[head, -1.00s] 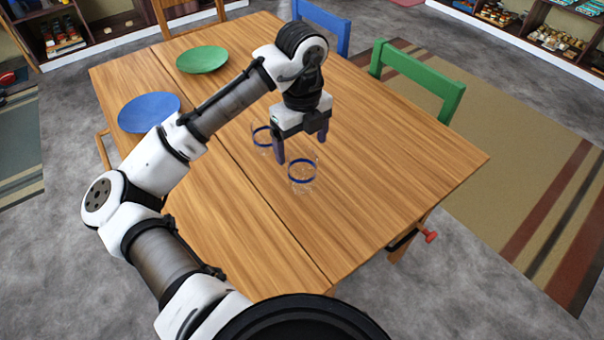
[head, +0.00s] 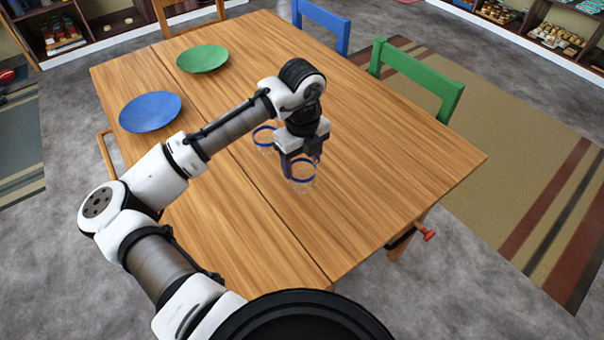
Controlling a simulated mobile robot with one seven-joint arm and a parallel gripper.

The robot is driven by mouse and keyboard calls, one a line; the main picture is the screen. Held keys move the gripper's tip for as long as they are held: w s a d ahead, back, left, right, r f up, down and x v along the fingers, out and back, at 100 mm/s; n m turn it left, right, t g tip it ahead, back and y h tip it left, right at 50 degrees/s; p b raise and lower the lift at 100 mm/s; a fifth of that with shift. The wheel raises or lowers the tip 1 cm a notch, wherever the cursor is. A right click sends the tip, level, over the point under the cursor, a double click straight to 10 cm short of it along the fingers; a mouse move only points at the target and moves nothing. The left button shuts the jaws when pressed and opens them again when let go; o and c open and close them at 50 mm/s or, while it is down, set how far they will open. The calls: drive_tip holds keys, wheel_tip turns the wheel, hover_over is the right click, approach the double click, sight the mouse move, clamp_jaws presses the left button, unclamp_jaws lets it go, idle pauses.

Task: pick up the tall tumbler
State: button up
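Two clear glasses with blue rims stand upright on the wooden table (head: 380,185). The nearer glass (head: 303,183) is just in front of my gripper (head: 302,165), and the other glass (head: 263,137) is behind and to the left. I cannot tell for sure which is the tall tumbler. My gripper points down, low over the table, with its fingers behind or beside the nearer glass's rim in this view. The fingertips are partly covered by that glass, so its grip and any contact are unclear.
A blue plate (head: 150,111) and a green plate (head: 203,58) lie on the left part of the table. A green chair (head: 418,75) and a blue chair (head: 322,22) stand along the far right edge. The table's right half is clear.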

drive_tip(key=c, duration=0.7)
